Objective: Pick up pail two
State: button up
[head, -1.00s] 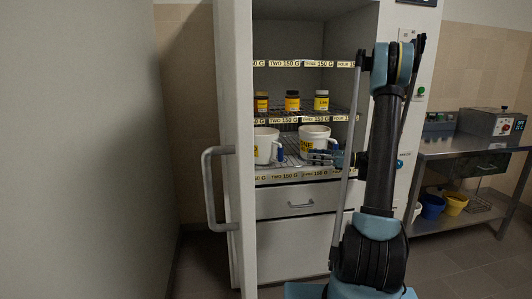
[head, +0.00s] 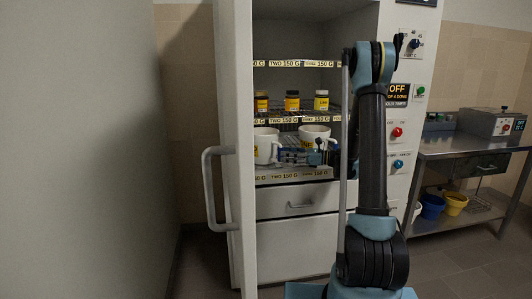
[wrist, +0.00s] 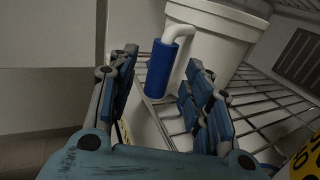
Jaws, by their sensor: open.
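Two white pails stand side by side on the lower wire shelf of the open cabinet. The left pail (head: 266,144) has a blue grip on a white handle at its right side; only an edge of its yellow label shows, so I cannot read it. The right pail (head: 314,132) is partly covered by my gripper (head: 286,155). In the wrist view, my gripper (wrist: 163,62) is open, with the blue grip (wrist: 161,70) between its fingers and a white pail (wrist: 218,38) just beyond. I cannot tell whether the fingers touch the grip.
Yellow-labelled jars (head: 292,101) stand on the shelf above. The open cabinet door (head: 234,200) with its bar handle is on the left. A drawer (head: 298,204) lies below the shelf. A steel bench (head: 470,146) stands at right, with blue and yellow buckets underneath.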

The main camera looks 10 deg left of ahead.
aim_at(267, 147)
jog(key=shift+w+a, duration=0.15)
jog(key=shift+a, duration=0.85)
jog(key=shift+w+a, duration=0.1)
jog(key=shift+a, duration=0.85)
grip_shut()
